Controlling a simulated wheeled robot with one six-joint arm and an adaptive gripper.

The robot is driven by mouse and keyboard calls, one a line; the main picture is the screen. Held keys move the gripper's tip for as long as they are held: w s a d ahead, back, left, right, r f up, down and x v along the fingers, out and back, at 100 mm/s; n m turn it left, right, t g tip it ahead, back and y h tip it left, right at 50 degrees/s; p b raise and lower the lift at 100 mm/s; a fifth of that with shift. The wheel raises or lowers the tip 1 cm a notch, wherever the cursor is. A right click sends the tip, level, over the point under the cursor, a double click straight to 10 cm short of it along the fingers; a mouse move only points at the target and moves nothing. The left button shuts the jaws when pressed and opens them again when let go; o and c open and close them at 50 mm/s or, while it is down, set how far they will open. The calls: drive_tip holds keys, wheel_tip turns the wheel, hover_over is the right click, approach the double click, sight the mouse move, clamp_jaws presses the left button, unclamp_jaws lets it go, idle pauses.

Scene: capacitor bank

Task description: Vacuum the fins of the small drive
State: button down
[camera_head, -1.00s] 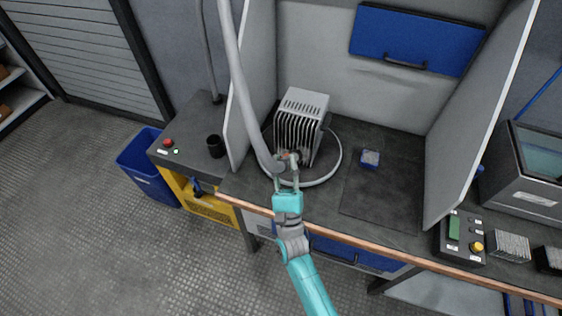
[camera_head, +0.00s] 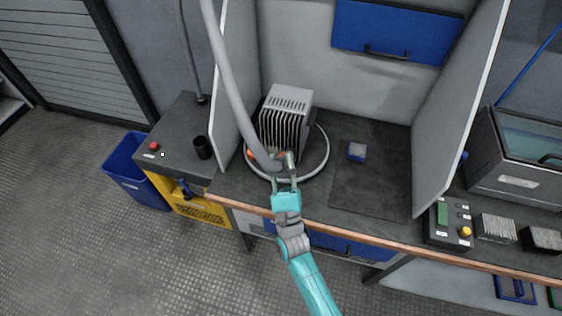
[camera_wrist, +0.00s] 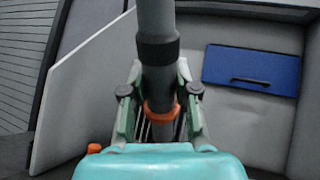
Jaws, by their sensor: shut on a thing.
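The small drive (camera_head: 288,108) is a light grey box with vertical fins on its front. It stands on a round turntable (camera_head: 325,150) on the bench inside the booth. My gripper (camera_head: 284,183) is in front of the drive and shut on the grey vacuum hose nozzle (camera_head: 262,158). In the wrist view the nozzle (camera_wrist: 158,75) runs up between the fingers, with a dark collar and an orange ring. Some fins (camera_wrist: 184,128) show behind the fingers, the rest is hidden. The nozzle is near the lower fins; I cannot tell whether it touches them.
Booth side panels (camera_head: 455,110) stand left and right. The extractor cabinet (camera_head: 170,150) with a red button stands left. A control box (camera_head: 449,222) is at the right. The hose (camera_head: 225,60) hangs from above.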

drive_tip(key=shift+f, duration=0.1)
drive_tip(key=shift+f, duration=1.75)
drive_tip(key=shift+w+a, duration=0.1)
drive_tip(key=shift+a, duration=0.05)
drive_tip(key=shift+w+a, duration=0.3)
drive_tip(key=shift+a, duration=0.55)
drive_tip(key=shift+w+a, duration=0.3)
drive_tip(key=shift+a, duration=0.65)
drive_tip(key=shift+w+a, duration=0.35)
drive_tip(key=shift+a, duration=0.5)
drive_tip(key=shift+w+a, duration=0.3)
drive_tip(key=shift+a, duration=0.55)
